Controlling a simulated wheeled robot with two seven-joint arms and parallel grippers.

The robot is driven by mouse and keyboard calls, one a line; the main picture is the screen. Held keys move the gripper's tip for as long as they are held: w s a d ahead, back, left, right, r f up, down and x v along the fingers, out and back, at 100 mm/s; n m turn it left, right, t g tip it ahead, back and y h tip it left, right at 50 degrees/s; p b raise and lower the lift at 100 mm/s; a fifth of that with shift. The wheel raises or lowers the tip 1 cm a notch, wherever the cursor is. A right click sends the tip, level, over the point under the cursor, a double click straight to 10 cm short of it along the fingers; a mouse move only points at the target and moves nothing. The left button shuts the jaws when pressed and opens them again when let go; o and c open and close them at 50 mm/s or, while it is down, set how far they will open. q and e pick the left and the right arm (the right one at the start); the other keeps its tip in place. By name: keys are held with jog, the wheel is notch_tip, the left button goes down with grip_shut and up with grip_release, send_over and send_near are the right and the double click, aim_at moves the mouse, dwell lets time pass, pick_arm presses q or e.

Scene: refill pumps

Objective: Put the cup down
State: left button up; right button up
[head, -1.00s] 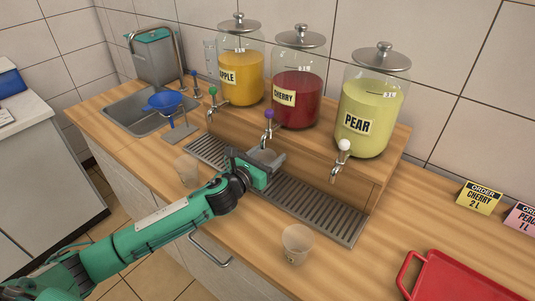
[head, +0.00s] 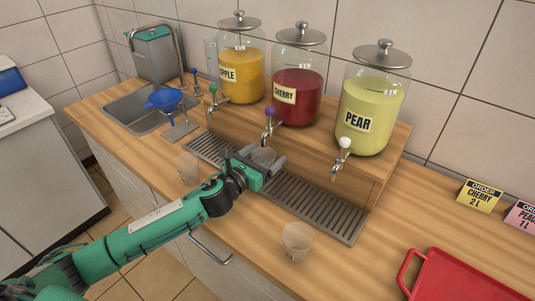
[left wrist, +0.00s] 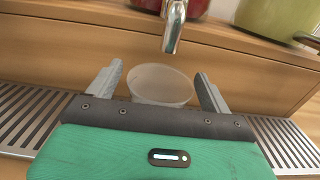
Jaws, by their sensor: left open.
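A clear plastic cup (left wrist: 162,84) stands upright between the fingers of my left gripper (left wrist: 160,88) in the left wrist view, under the cherry tap spout (left wrist: 174,28). The fingers are open, with a gap at least on the right side of the cup. In the head view my left gripper (head: 268,162) is over the drip tray (head: 318,208), and the cup there is mostly hidden by it. The cup's base is hidden in both views. The cup looks empty. My right gripper is not in view.
Another clear cup (head: 298,241) stands on the counter in front, and one (head: 187,168) stands left of my arm. Apple (head: 240,70), cherry (head: 297,90) and pear (head: 372,112) dispensers line the shelf. A red tray (head: 470,278) and order cards (head: 480,196) are at right.

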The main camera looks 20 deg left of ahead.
pick_arm(q)
jog(key=b+v, duration=0.1)
jog(key=v, duration=0.8)
jog(key=shift+s+b, duration=0.15)
jog(key=shift+b, duration=0.2)
jog(key=shift+s+a+r, duration=0.1)
jog(key=shift+s+a, duration=0.1)
jog(key=shift+s, duration=0.4)
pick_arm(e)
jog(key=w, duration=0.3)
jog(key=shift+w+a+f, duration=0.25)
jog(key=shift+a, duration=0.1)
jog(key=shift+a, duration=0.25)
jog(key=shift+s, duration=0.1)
